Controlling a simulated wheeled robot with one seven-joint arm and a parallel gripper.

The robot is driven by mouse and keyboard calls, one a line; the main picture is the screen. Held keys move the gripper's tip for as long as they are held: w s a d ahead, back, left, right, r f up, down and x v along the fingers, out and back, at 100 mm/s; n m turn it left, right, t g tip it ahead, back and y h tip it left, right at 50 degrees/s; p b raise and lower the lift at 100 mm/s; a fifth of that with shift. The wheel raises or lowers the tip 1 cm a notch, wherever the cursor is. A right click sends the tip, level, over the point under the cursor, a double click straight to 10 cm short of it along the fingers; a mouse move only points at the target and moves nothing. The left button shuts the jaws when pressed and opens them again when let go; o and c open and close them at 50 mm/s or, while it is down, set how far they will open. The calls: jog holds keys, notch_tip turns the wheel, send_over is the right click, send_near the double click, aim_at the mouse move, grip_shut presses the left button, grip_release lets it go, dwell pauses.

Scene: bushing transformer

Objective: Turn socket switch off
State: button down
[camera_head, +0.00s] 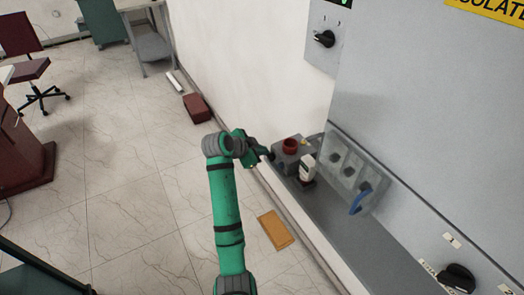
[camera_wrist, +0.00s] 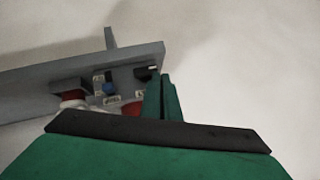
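A grey socket box (camera_head: 350,170) with a few round outlets and a blue plug (camera_head: 360,198) sits against the wall panel on a grey ledge. Left of it is a smaller grey unit (camera_head: 280,153) with a red round socket (camera_head: 290,146) and a white plug-like part (camera_head: 307,166). I cannot tell which part is the socket switch. My gripper (camera_head: 267,153) is beside the left end of this unit; contact is unclear. In the wrist view, its two green fingers (camera_wrist: 163,82) are together with nothing visible between them, near a grey panel (camera_wrist: 70,77) with blue and red parts.
A black rotary switch (camera_head: 324,39) is on a grey box above. Another black knob (camera_head: 457,277) is at the lower right. The grey ledge (camera_head: 345,225) runs along the wall.

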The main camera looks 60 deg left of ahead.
jog(key=shift+r, duration=0.1)
jog(key=v, duration=1.1)
jog(key=shift+r, duration=0.55)
jog(key=shift+w, duration=0.1)
